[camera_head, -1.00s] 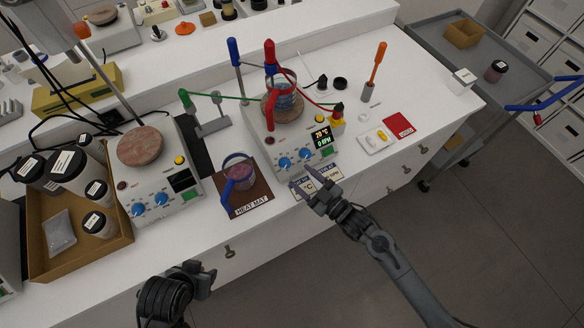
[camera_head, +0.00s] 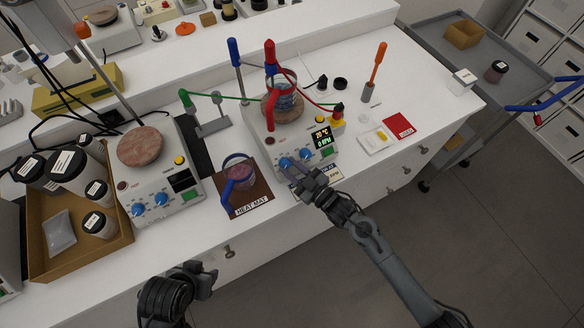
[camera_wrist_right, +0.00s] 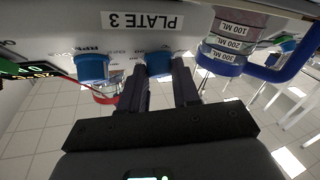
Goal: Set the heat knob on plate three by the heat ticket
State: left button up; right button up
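Plate three (camera_head: 268,150) is a white hotplate with a beaker of blue liquid (camera_head: 285,100) on its round top and a display reading 20 °C and 0 RPM. Two blue knobs are on its front: the left knob (camera_head: 285,163) and the right knob (camera_head: 306,154). In the right wrist view, upside down, the left knob (camera_wrist_right: 160,62) lies between the fingertips of my right gripper (camera_wrist_right: 162,80); contact is unclear. The right gripper (camera_head: 292,168) is open. A printed ticket (camera_head: 331,174) lies in front, mostly covered by it. My left gripper (camera_head: 205,280) is low, away from the plates.
A heat mat (camera_head: 252,203) with a blue-handled beaker (camera_head: 238,172) stands left of plate three. Another hotplate (camera_head: 160,180) and a box of jars (camera_head: 85,255) are further left. A red card (camera_head: 398,126) and a small white tray (camera_head: 375,140) lie to the right.

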jog(key=c, duration=0.4)
jog(key=shift+m, duration=0.3)
jog(key=shift+s+t, duration=0.1)
jog(key=shift+t, duration=0.2)
jog(key=m+t+h, duration=0.1)
jog(key=m+h+p, duration=0.1)
jog(key=m, duration=0.1)
jog(key=m+t+h, duration=0.1)
jog(key=m, duration=0.1)
jog(key=shift+s+a+t+h, duration=0.15)
jog(key=shift+a+t+h, duration=0.15)
jog(key=m+h, duration=0.1)
jog(key=m, duration=0.1)
jog(key=m+t+h+p, duration=0.1)
jog(key=m+h, duration=0.1)
jog(key=shift+a, duration=0.2)
jog(key=shift+s+m+h, duration=0.1)
jog(key=shift+m+h, duration=0.5)
jog(key=shift+m, duration=0.4)
